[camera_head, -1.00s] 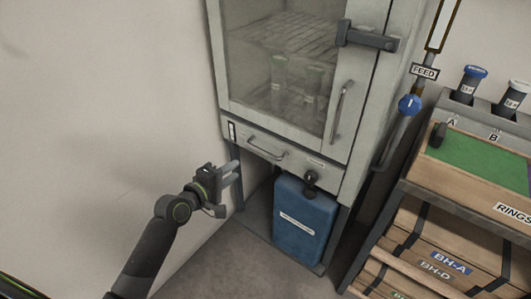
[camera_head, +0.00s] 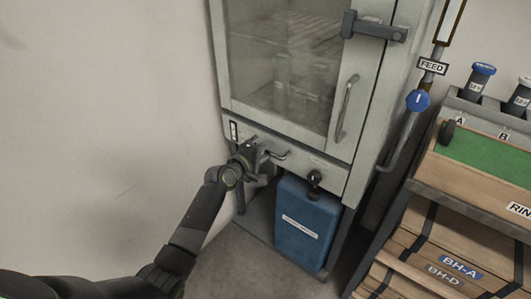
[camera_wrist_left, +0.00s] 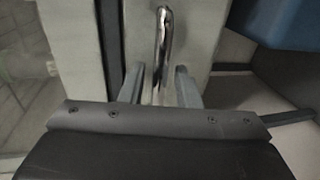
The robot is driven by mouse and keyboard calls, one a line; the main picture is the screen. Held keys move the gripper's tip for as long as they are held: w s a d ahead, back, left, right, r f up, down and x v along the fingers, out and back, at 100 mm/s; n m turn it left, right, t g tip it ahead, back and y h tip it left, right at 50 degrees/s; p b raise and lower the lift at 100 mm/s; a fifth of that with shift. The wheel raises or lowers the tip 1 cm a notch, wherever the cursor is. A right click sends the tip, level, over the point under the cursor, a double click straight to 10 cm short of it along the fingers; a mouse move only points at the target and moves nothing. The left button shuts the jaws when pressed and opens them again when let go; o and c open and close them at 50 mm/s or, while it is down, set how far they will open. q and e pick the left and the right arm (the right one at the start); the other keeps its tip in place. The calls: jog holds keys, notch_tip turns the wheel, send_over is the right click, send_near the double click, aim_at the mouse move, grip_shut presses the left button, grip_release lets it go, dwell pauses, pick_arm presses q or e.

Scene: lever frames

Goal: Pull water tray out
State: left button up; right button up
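The water tray (camera_head: 302,167) looks like the pale grey drawer front low on the cabinet, under the glass door. It sits flush with the cabinet. Its thin metal handle (camera_head: 284,155) is partly hidden by my left gripper (camera_head: 264,153). In the left wrist view the handle (camera_wrist_left: 163,30) runs between the two fingers of my left gripper (camera_wrist_left: 160,86). The fingers are apart, one on each side of it, with gaps showing. I cannot tell how deep the handle sits between them. My right gripper is not in view.
A blue container (camera_head: 306,228) stands under the cabinet, below a dark knob (camera_head: 314,178). The glass door (camera_head: 285,75) above is shut. A wooden rack (camera_head: 440,225) stands to the right. The floor in front is clear.

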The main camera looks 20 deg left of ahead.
pick_arm(q)
grip_shut()
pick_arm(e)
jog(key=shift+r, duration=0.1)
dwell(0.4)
